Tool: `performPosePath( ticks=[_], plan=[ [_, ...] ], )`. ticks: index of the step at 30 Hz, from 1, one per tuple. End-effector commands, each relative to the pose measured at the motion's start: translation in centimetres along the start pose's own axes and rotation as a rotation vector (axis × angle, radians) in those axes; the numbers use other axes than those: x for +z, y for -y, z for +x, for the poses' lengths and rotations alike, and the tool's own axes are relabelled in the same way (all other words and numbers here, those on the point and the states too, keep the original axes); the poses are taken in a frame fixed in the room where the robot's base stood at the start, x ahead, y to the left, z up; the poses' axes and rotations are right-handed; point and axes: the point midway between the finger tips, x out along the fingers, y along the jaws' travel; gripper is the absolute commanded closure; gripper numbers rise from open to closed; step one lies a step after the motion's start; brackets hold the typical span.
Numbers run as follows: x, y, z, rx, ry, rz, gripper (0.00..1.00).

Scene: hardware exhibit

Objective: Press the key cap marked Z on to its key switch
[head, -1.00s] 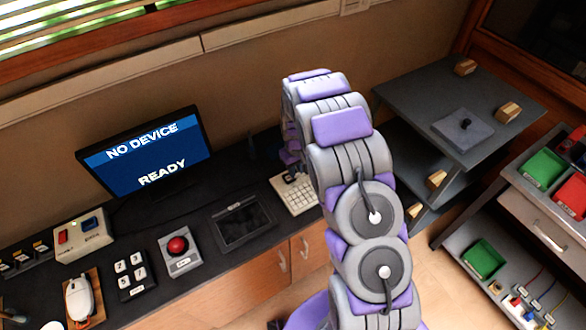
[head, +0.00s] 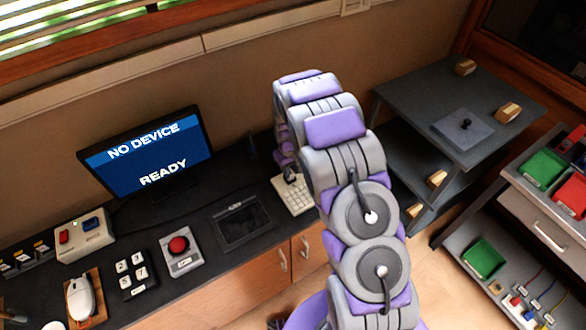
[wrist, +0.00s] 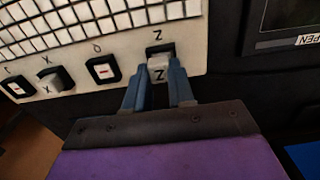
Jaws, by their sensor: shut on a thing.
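In the wrist view, my gripper (wrist: 160,92) has its two blue fingers closed on a light grey key cap marked Z (wrist: 158,72). The cap is at the front edge of the black switch housing labelled Z (wrist: 160,48), overlapping it in the picture. I cannot tell whether the cap touches the switch or hovers above it. The Z label is printed on the pale keyboard (wrist: 130,35) just beyond the housing. In the head view the keyboard (head: 297,197) shows beside my arm, and the cap cannot be made out.
A grey cap marked X (wrist: 55,80) sits left along the same row. A black switch housing with a white and red centre (wrist: 103,71) lies between X and Z. A dark tablet (head: 240,224) lies left of the keyboard. The monitor (head: 148,155) reads "NO DEVICE" and "READY".

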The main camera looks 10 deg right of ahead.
Motion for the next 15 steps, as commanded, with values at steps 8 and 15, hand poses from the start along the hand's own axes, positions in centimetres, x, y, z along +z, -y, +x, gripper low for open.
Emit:
performPosePath(
  ticks=[8, 15],
  plan=[
    [-0.11, 0.33, -0.02, -0.002, -0.001, 0.000, 1.00],
    [-0.17, 0.54, -0.02, -0.004, -0.001, 0.000, 1.00]
  ],
)
